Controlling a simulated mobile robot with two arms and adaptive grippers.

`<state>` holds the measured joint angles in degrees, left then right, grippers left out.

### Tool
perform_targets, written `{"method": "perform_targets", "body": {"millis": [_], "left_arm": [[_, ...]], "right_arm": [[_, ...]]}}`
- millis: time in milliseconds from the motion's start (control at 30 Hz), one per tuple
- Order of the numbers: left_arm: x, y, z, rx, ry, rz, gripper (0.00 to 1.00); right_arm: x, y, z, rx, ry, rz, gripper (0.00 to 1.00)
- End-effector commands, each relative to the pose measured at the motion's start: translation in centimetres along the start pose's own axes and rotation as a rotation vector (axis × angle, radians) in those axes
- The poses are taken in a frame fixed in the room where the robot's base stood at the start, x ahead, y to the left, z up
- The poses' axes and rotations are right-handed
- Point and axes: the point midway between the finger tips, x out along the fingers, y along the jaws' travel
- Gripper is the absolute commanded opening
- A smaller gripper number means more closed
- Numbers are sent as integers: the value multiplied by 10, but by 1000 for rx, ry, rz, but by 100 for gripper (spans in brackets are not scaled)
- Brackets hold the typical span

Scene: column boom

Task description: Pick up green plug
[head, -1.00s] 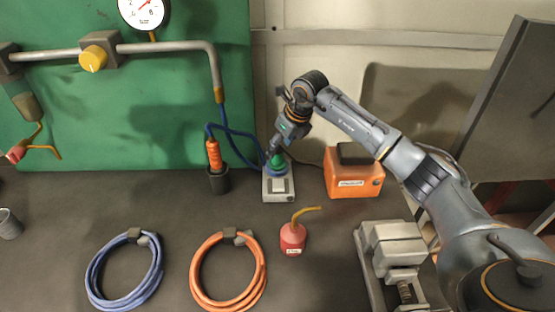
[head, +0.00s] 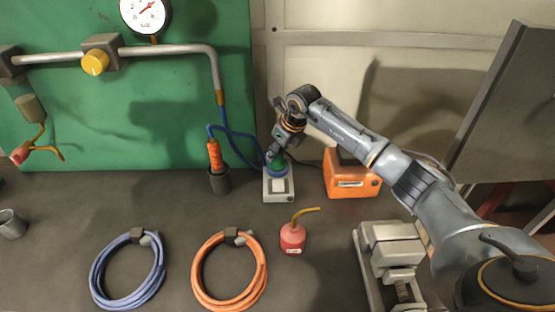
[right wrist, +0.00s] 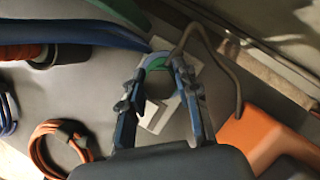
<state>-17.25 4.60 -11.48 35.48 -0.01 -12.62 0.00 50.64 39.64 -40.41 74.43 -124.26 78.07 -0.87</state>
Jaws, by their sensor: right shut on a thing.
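The green plug (head: 279,161) stands at the back of a small white-and-grey box (head: 279,195) on the bench, with a blue ring (head: 277,173) around its base. My right gripper (head: 275,154) reaches down from above and is shut on the green plug. In the right wrist view the fingers (right wrist: 155,85) sit on both sides of the plug, whose green edge (right wrist: 155,61) shows between the tips. The plug's lower part is hidden. My left gripper is not in view.
An orange box (head: 352,180) stands right of the plug. An orange-handled tool (head: 214,155) in a dark cup stands left. A red oil can (head: 292,238), blue coil (head: 128,270), orange coil (head: 229,270) and grey vise (head: 392,255) lie in front. A blue hose (head: 238,142) runs close behind.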

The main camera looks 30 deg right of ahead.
Motion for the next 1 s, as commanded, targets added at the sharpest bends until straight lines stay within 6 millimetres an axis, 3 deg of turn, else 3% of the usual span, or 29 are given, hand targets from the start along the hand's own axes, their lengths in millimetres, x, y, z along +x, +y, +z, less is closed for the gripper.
{"method": "perform_targets", "body": {"millis": [233,400,667,800,1000], "left_arm": [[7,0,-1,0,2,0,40],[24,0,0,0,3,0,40],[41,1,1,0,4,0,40],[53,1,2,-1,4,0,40],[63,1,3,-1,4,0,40]], "right_arm": [[-7,0,4,-1,-4,0,0],[-29,0,13,-2,-8,-3,0],[-87,48,22,-7,-9,-2,0],[-105,83,18,-7,-6,0,0],[-125,117,14,-3,-4,-1,0]]}}
